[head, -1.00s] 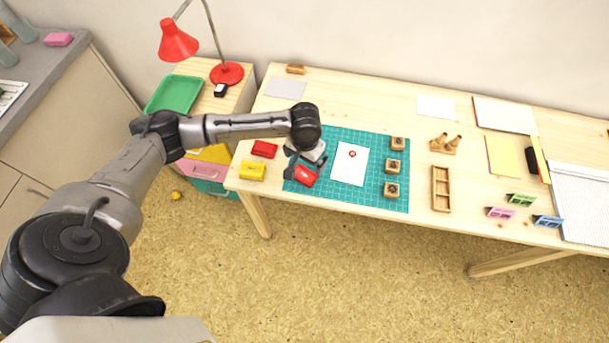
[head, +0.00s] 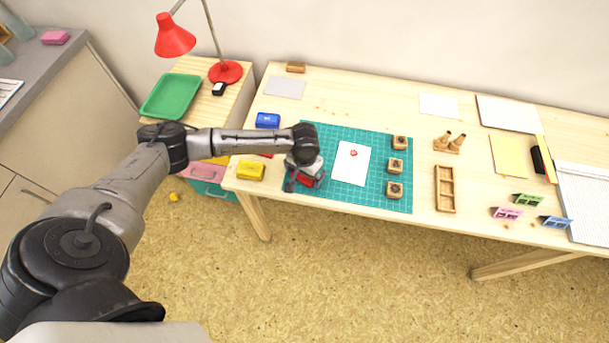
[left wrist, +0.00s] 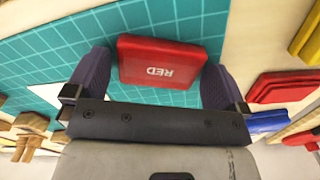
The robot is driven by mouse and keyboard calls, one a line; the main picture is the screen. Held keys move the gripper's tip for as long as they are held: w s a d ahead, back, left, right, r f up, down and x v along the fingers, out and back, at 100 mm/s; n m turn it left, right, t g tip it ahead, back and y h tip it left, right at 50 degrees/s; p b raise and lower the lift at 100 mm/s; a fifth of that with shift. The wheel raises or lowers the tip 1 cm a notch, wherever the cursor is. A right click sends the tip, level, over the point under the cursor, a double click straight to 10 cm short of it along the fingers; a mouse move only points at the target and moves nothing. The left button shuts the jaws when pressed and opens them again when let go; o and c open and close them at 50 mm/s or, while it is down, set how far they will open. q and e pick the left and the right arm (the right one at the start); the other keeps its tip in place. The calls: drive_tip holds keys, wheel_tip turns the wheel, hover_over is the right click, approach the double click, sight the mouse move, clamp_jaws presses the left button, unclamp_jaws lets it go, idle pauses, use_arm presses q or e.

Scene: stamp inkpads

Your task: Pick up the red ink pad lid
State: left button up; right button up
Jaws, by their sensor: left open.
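The red ink pad lid (left wrist: 160,62), marked "RED", lies on the teal cutting mat, and its label appears upside down in the left wrist view. In the head view the lid (head: 306,181) shows at the mat's left part, partly hidden by my gripper. My left gripper (left wrist: 157,80) is open, with one finger on each side of the lid. A small gap shows at the left finger; whether the right finger touches the lid I cannot tell. Another red piece (left wrist: 283,88) lies to the right in the left wrist view; my arm mostly hides it in the head view.
A yellow ink pad (head: 250,170) and a blue ink pad (head: 267,120) are left of the cutting mat (head: 335,198). White paper (head: 351,170) and several wooden stamps (head: 395,166) are on the mat's right. The table's front edge is close to the lid.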

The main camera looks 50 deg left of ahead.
use_arm(q)
drive_tip(key=shift+c, duration=0.5)
drive_tip(key=c, duration=0.7)
drive_tip(key=shift+o, duration=0.2)
